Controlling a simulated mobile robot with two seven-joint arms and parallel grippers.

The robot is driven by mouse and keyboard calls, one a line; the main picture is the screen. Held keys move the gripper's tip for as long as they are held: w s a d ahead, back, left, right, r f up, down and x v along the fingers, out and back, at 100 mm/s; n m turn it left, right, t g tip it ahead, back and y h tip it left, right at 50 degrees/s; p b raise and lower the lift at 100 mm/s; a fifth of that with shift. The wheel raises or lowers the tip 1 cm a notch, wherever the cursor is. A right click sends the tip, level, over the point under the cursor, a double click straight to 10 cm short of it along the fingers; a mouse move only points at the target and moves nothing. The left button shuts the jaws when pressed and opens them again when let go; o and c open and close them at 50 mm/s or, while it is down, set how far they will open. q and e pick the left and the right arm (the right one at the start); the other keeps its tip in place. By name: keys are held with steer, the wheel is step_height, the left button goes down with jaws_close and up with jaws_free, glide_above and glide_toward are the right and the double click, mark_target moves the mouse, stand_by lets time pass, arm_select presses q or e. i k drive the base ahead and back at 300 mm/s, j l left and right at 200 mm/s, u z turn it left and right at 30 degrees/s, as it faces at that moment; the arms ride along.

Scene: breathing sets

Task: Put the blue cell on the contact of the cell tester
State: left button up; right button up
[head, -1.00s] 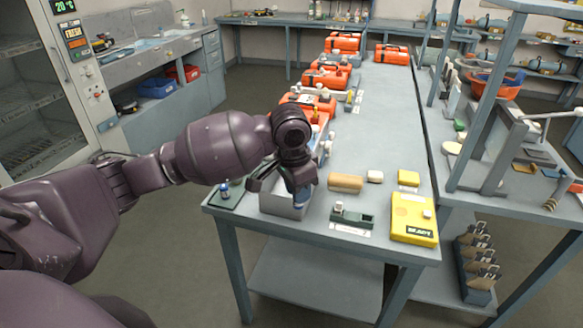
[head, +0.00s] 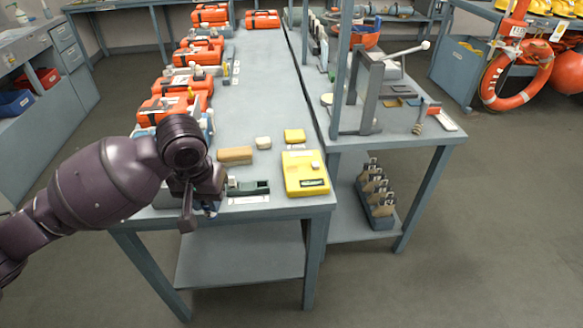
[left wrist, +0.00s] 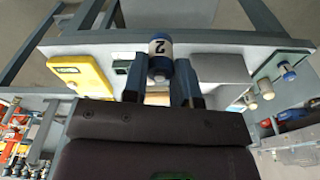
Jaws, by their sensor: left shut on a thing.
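My left gripper (head: 200,208) is shut on the blue cell (left wrist: 160,58), a short cylinder with a blue end and a white band marked 2. In the head view the gripper is at the front edge of the bench and mostly hides the cell. In the left wrist view the cell sits between the two fingertips (left wrist: 160,82). A small dark green device (head: 252,187), apparently the cell tester, lies on the bench just right of the gripper. The gripper partly covers its left end, and its contact is not clear. My right gripper is not in view.
A yellow box (head: 305,174) stands right of the green device. A tan block (head: 235,155), a pale block (head: 263,143) and a small yellow block (head: 294,135) lie behind. Several orange cases (head: 172,105) line the bench's left side. The bench middle (head: 262,85) is clear.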

mark_target(293, 169)
steer(key=i+l+u, duration=0.15)
steer(key=l, duration=0.2)
steer(key=l+u, duration=0.1)
steer(key=l, duration=0.25)
steer(key=i+l+u, duration=0.15)
steer(key=l, duration=0.2)
steer(key=i+l+u, duration=0.2)
steer(key=l, duration=0.15)
steer(key=i+l+u, duration=0.45)
steer(key=i+l, duration=0.2)
